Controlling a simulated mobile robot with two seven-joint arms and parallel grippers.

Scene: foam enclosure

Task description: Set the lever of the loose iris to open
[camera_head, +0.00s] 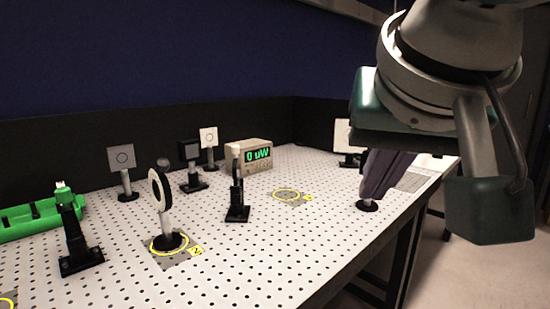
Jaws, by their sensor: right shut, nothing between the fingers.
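A round black-and-pale iris (160,190) stands upright on a post with a round black base, inside a yellow ring on the table at left centre. A small knob shows at its top edge. I cannot tell its lever setting. A second mount (237,190), seen nearly edge-on, stands on a black base at the centre. My right gripper (372,192) reaches down at the right, shut and empty. It hides most of a thing with a round black base (367,205); I cannot tell whether they touch. Which iris is the loose one is unclear. My left gripper is out of view.
The perforated white table (250,265) has free room at front centre. An empty yellow ring (288,195) lies right of centre. A power meter (248,156) reads 0 uW. Square plates on posts (123,158) stand behind. A green tray (30,222) is at left.

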